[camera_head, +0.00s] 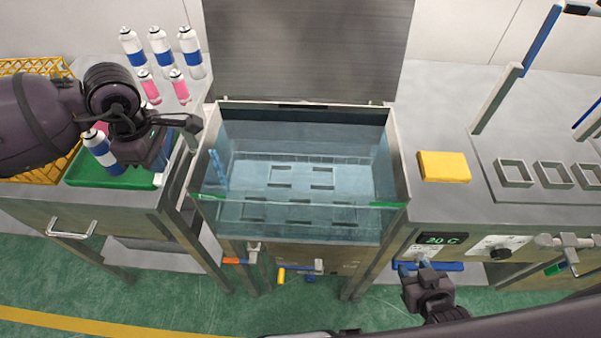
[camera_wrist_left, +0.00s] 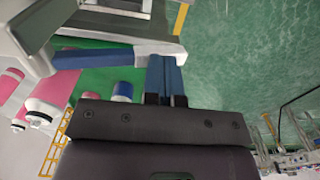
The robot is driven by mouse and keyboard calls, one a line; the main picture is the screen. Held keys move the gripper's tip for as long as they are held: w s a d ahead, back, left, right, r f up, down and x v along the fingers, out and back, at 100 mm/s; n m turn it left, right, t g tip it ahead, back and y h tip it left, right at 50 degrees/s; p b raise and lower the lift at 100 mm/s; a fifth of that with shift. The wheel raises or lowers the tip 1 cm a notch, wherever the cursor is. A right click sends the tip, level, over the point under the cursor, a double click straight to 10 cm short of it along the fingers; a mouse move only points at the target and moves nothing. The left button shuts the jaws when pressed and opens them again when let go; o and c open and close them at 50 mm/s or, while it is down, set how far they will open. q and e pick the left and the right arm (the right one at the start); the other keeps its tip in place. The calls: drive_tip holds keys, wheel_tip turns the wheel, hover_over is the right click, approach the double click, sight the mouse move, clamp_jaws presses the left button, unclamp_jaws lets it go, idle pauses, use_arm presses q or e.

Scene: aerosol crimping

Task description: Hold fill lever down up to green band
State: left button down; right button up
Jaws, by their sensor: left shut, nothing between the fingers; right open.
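A blue lever bar (camera_head: 450,266) runs level along the front of the bench, under the 20 C display (camera_head: 441,238); I take it for the fill lever. My right gripper (camera_head: 414,268) is open at its left part; I cannot tell whether the fingers touch it. The glass-walled water tank (camera_head: 399,170) stands in the middle, with green marks (camera_head: 382,205) at its front corners. The water's height against them is unclear. My left gripper (camera_head: 168,143) is shut and empty above the green tray's right end. Its closed blue fingers show in the left wrist view (camera_wrist_left: 166,80).
Valves with orange (camera_head: 236,261) and yellow (camera_head: 282,275) handles sit below the tank. Several cans (camera_head: 161,48) stand at the back left, and one blue-white can (camera_head: 101,150) is by the green tray (camera_head: 105,178). A yellow block (camera_head: 444,167) lies on the right bench.

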use_arm(q)
drive_tip(key=shift+r, duration=0.1)
idle(0.4)
drive_tip(key=shift+s+r+p, duration=0.1)
drive_tip(key=shift+r+p, duration=0.25)
drive_tip(key=shift+r, duration=0.5)
drive_tip(key=shift+s, duration=0.1)
idle(0.4)
